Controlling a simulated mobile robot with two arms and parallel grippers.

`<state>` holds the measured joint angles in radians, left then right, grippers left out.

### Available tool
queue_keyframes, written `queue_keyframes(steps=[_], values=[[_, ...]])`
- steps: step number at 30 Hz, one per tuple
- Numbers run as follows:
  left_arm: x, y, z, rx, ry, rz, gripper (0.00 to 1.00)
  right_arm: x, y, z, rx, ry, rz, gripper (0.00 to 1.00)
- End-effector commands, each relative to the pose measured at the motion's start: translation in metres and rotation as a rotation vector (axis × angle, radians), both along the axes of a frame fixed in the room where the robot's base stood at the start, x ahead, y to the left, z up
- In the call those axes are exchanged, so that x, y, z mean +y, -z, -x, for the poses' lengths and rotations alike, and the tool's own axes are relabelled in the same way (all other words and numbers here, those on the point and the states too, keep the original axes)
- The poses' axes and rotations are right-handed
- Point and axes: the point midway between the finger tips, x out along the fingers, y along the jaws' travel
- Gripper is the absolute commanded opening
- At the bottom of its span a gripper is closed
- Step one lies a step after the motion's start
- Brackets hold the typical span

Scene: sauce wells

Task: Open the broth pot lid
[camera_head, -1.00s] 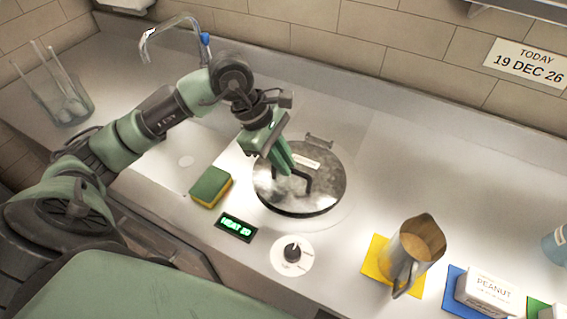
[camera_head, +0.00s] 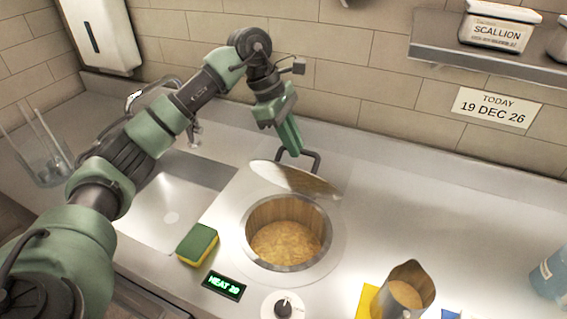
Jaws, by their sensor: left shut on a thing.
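The broth pot (camera_head: 289,232) is a round steel well set in the counter, with brown broth showing inside. Its lid (camera_head: 287,178) is a shiny disc standing tilted at the back of the well, clear of most of the opening. My left gripper (camera_head: 292,152) is shut on the lid's dark handle (camera_head: 312,161), above and behind the well. I cannot tell whether the lid's lower edge is hinged or touching the rim. My right gripper is not in view.
A green and yellow sponge (camera_head: 197,244), a heat display (camera_head: 224,285) and a knob (camera_head: 283,305) lie in front of the well. A metal jug (camera_head: 405,290) stands front right. A sink (camera_head: 175,205) is left. A shelf (camera_head: 490,58) overhangs at right.

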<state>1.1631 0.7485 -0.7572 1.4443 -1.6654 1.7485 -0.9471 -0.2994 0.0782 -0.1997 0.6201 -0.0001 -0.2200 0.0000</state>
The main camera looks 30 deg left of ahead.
Motion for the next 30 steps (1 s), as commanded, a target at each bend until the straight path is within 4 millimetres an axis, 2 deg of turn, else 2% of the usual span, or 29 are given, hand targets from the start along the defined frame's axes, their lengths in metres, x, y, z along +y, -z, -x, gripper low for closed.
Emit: queue_keyframes(steps=[9, 15, 21, 30], values=[[0.002, 0.002, -0.058, 0.014, 0.003, -0.007, 0.0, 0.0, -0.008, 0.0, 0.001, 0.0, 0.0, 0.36], [0.004, 0.008, -0.084, 0.017, 0.005, -0.008, 0.0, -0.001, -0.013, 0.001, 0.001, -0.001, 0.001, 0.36], [0.005, 0.014, -0.101, 0.017, 0.005, -0.007, 0.0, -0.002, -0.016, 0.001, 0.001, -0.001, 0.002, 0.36], [0.006, 0.02, -0.115, 0.017, 0.005, -0.007, 0.0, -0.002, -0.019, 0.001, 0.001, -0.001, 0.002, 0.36]])
